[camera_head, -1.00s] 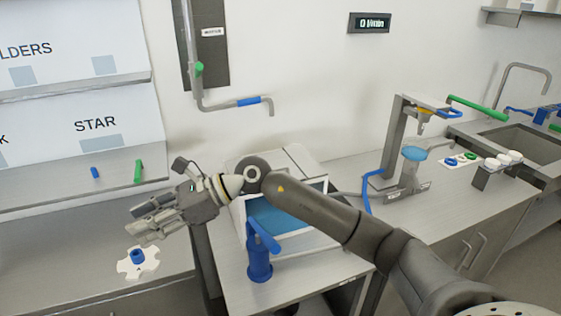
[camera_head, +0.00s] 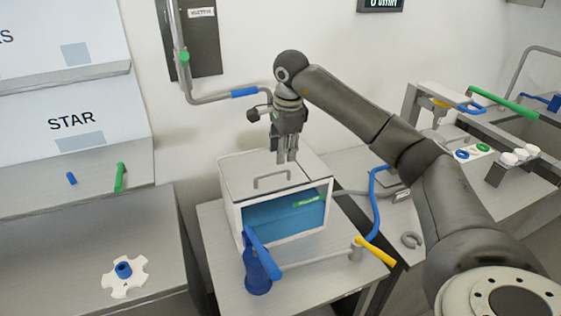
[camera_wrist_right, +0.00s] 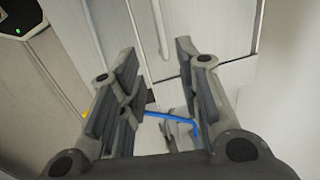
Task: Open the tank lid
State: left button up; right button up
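The tank (camera_head: 236,216) is a white box with a blue front, standing on the metal table. Its pale lid (camera_head: 245,170) lies flat on top, closed, with a grey bar handle (camera_head: 272,179) in the middle. My right gripper (camera_head: 287,158) points down just above the back part of the lid, behind and a little right of the handle, apart from it. In the right wrist view its fingers (camera_wrist_right: 156,60) stand apart with nothing between them. The handle cannot be made out clearly in that view. My left gripper is not in view.
A blue pump-like post (camera_head: 257,272) stands before the tank. A pipe with a yellow handle (camera_head: 375,251) is at front right, and a blue hose (camera_head: 374,200) runs beside the tank. A wall pipe with a blue sleeve (camera_head: 245,92) is behind the gripper.

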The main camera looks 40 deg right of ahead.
aim_at(281, 170)
jog(key=p+x, duration=0.1)
jog(key=x, duration=0.4)
jog(key=shift+w+d+f, duration=0.1)
jog(key=shift+w+d, duration=0.1)
jog(key=shift+x, duration=0.85)
jog(key=shift+f, duration=0.15)
jog(key=c, duration=0.5)
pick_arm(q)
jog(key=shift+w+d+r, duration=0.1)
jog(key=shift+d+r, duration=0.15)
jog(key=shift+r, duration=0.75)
pick_arm(e)
grip_shut()
